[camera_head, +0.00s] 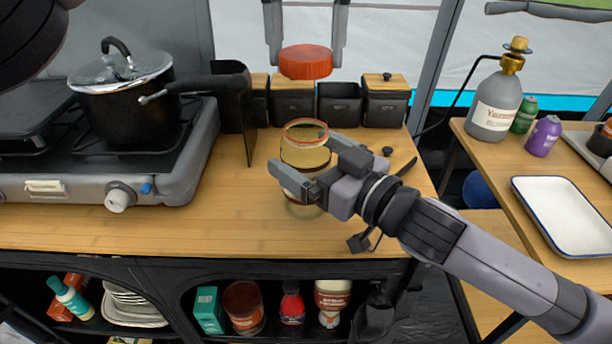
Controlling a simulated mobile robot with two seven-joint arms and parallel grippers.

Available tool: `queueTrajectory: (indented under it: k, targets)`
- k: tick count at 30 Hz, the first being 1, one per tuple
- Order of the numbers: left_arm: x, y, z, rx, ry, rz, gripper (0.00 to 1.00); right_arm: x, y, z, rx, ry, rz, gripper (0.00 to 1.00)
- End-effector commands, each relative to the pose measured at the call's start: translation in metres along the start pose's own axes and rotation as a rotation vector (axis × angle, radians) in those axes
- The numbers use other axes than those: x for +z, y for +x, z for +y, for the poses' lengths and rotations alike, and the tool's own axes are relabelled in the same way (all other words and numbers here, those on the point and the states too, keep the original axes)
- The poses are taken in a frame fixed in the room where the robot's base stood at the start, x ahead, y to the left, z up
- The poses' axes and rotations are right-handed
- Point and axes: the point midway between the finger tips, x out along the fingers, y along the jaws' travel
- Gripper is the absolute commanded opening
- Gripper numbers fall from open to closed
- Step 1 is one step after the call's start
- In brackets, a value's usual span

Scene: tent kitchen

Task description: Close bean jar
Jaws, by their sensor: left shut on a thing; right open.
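The open glass bean jar (305,150) stands upright on the wooden counter, with a reddish rim and contents visible through its glass. The red lid (306,62) is held above and behind the jar, apart from it. My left gripper (306,50) comes down from the top edge and is shut on the lid, a finger on each side. My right gripper (303,165) is open at the jar, with its fingers around the jar's body. It partly hides the jar's right side and lower part; I cannot tell whether the fingers touch the glass.
A lidded black pot (125,90) stands on the stove (190,165) at left, its handle reaching toward the jar. Several dark canisters (385,105) line the counter's back. A side table at right holds a grey bottle (495,105) and white tray (570,215). The front counter (220,225) is clear.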

Motion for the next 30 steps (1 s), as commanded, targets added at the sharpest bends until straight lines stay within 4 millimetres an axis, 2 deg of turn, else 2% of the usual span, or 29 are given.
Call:
queueTrajectory:
  k: [3, 7, 19, 24, 26, 30]
  targets:
    - [0.000, 0.000, 0.000, 0.000, 0.000, 0.000, 0.38, -0.001, 0.015, 0.000, 0.001, 0.000, 0.002, 1.00]
    - [0.000, 0.000, 0.000, 0.000, 0.000, 0.000, 0.38, 0.000, 0.023, 0.000, 0.000, -0.001, 0.001, 1.00]
    - [0.000, 0.000, 0.000, 0.000, 0.000, 0.000, 0.38, 0.000, 0.027, 0.000, 0.000, 0.000, 0.001, 1.00]
    - [0.000, 0.000, 0.000, 0.000, 0.000, 0.000, 0.38, 0.000, 0.027, 0.000, 0.000, 0.000, 0.000, 0.45]
    - [0.000, 0.000, 0.000, 0.000, 0.000, 0.000, 0.38, 0.000, 0.027, 0.000, 0.000, 0.000, 0.000, 0.27]
    - [0.000, 0.007, 0.001, 0.001, 0.000, 0.001, 0.38, 0.000, 0.027, 0.000, 0.000, 0.000, 0.000, 0.27]
